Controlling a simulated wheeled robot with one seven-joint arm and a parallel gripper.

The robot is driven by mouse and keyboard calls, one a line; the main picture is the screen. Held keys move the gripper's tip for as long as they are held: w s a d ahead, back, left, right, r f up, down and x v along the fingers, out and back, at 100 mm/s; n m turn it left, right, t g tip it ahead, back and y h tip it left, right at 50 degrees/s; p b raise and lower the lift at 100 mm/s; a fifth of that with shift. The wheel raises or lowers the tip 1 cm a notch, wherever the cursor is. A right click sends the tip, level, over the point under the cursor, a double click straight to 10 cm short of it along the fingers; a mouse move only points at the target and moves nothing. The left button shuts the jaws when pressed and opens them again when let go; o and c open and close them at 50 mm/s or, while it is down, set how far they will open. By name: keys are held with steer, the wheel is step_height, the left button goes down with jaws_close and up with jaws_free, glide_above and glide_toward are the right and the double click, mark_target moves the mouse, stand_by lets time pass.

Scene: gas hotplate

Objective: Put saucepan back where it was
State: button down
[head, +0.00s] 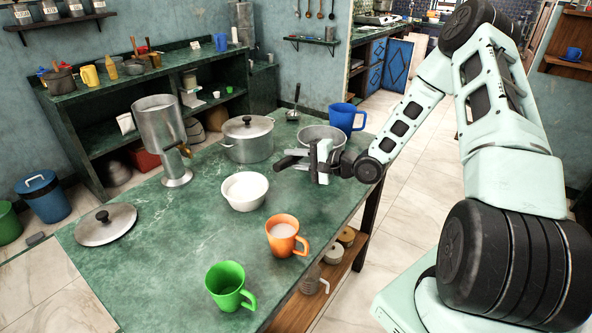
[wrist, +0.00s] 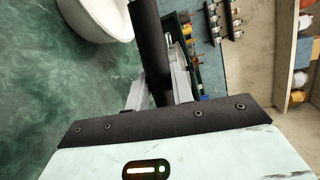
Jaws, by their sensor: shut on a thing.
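The saucepan (head: 321,133) is a round grey metal pan near the table's far right edge, partly hidden behind my gripper. A long dark handle (wrist: 149,42) runs between my fingers in the wrist view; it appears to be the saucepan's handle. My gripper (head: 318,163) is shut on this handle. The pan body does not show clearly in the wrist view. I cannot tell whether its base touches the table.
The green table (head: 180,225) also holds a lidded pot (head: 248,143), white bowl (head: 245,190), blue mug (head: 343,118), orange mug (head: 283,237), green mug (head: 227,285), metal dispenser (head: 160,127) and loose lid (head: 105,223). The table's left middle is clear.

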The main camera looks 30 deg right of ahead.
steer(key=shift+f, duration=1.8)
steer(key=c, duration=1.2)
jaws_free()
steer(key=shift+f, duration=0.15)
steer(key=b+v, duration=0.1)
steer(key=v, duration=1.1)
